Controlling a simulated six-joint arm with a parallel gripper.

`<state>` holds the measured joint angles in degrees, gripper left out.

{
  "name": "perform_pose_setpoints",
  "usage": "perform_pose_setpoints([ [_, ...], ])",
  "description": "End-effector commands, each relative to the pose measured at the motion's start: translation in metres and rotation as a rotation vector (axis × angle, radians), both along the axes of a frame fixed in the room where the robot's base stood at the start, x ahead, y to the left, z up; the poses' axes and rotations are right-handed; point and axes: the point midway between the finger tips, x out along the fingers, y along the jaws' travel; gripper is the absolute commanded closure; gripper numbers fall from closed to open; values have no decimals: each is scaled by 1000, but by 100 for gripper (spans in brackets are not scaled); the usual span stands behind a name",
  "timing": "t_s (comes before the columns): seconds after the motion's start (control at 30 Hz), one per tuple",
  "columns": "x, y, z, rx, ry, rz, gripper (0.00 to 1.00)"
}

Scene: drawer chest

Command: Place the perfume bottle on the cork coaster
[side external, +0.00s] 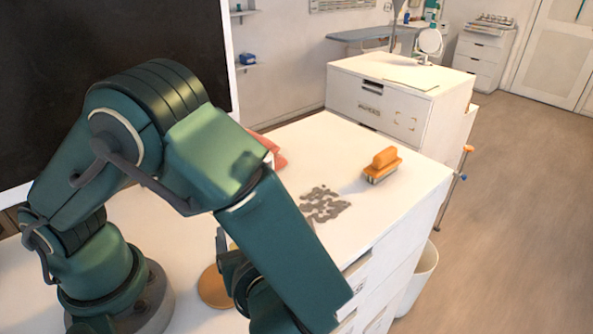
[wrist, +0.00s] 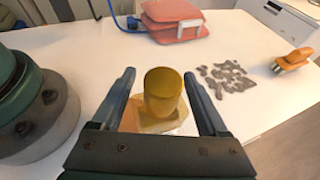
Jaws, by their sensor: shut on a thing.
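The perfume bottle (wrist: 162,100) has a round gold cap and a wider, angular, yellowish glass body. In the wrist view it stands between the two fingers of my gripper (wrist: 160,78), which is shut on it. The cork coaster (side external: 213,289) is a round tan disc on the white top, close to my arm's base in the side view. My forearm hides most of the gripper and the bottle there. A tan patch shows beside the bottle's body in the wrist view; whether the bottle touches the coaster I cannot tell.
A flat cluster of grey pebble-like pieces (side external: 324,204) lies on the white top. An orange-handled brush (side external: 382,165) stands beyond it near the edge. A salmon-coloured case (wrist: 172,20) with a pale handle lies at the back. White surface between these is clear.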

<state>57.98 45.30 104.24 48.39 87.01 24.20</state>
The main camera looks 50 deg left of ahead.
Motion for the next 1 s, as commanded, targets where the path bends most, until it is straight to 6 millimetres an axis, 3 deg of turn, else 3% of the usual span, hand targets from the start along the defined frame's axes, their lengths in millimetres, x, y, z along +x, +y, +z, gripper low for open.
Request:
perform_pose_setpoints([
  [0.3, 29, 78, 1, 1, 2, 11, 98],
  [0.5, 45, 117, 1, 1, 1, 8, 98],
  [0.87, 57, 143, 0, 1, 2, 5, 98],
  [1.0, 57, 141, -16, 3, 5, -1, 98],
])
